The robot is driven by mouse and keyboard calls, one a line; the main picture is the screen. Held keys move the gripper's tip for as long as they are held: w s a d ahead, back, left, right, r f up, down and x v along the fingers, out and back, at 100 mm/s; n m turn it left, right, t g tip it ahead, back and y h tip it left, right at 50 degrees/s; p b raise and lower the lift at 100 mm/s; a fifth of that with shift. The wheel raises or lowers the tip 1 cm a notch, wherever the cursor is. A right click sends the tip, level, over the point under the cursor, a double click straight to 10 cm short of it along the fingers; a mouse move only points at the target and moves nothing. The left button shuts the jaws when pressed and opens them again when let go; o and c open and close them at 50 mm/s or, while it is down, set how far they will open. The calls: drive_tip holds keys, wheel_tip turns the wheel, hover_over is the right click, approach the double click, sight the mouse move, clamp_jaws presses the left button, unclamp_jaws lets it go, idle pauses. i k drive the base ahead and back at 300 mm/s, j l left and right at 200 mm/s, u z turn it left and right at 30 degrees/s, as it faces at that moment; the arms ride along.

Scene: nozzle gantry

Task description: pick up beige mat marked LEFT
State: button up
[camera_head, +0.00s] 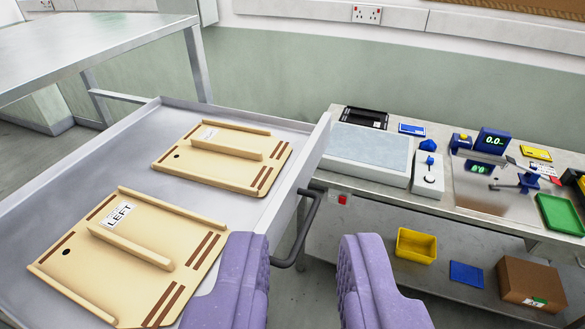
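The beige mat marked LEFT (85,265) lies flat in the grey metal tray (150,118) at lower left. It has raised beige bars, brown stripes, a black hole and a white LEFT label (118,213). A second, similar beige mat (265,181) lies farther back in the same tray, its label too small to read. My gripper (300,245) shows two purple fingers, wide apart with nothing between them. It is to the right of the LEFT mat, in front of the tray's right side. The near right corner of the LEFT mat is close to or behind the left finger.
A dark handle (308,222) stands at the tray's right side, just beyond my fingers. A workbench (350,183) at right holds a white-framed panel (368,150), a display (492,142) and a green tray (560,214). A yellow bin (415,246) and cardboard box (530,285) sit below.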

sight(137, 260)
drive_tip(key=i+l+u, duration=0.15)
drive_tip(key=u, duration=0.25)
drive_tip(key=i+l+u, duration=0.15)
drive_tip(key=l+u, duration=0.3)
drive_tip(key=j, duration=0.15)
